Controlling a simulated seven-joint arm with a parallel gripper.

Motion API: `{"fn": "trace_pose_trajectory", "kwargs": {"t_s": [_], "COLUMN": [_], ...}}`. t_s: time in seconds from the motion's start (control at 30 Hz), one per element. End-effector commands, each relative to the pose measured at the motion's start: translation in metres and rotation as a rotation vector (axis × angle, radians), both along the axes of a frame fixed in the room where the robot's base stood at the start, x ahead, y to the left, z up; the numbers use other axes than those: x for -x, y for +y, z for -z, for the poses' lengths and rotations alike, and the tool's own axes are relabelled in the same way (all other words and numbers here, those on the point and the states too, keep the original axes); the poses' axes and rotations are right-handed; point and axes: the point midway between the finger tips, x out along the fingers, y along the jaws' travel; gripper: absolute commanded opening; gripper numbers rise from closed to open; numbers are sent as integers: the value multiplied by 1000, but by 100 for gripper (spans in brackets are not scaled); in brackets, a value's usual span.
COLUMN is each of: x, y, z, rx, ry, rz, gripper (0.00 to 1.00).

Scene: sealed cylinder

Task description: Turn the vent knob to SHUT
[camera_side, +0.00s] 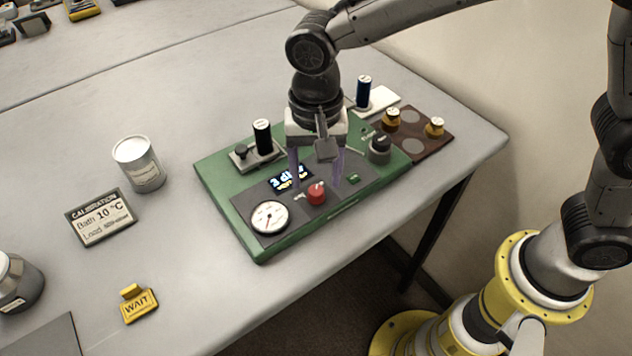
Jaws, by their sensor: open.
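A green instrument panel (222,187) lies on the table, with a dark grey front plate. A red knob (316,193) sits on that plate, with small labels beside it that are too small to read. A round black knob (380,150) is at the panel's right end. A smaller dark knob (241,151) is at its left. I cannot read which knob is the vent. My gripper (315,181) points down over the panel, open and empty. Its two purplish fingers appear on either side of the red knob, slightly behind it; I cannot tell their height or any contact.
A white dial gauge (269,217) and a lit display (291,179) are on the panel. A brown tray (437,146) holds brass-coloured weights at right. A can (140,164), calibration sign (101,217) and WAIT sign (139,303) stand left.

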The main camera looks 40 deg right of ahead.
Motion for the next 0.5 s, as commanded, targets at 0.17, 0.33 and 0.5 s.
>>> {"fn": "trace_pose_trajectory", "kwargs": {"t_s": [0.17, 0.33, 0.5], "x": [0, 0, 0], "y": [0, 0, 0], "z": [22, 29, 30], "rx": [1, 0, -1], "ry": [1, 0, -1], "rz": [0, 0, 0], "gripper": [64, 64, 64]}}
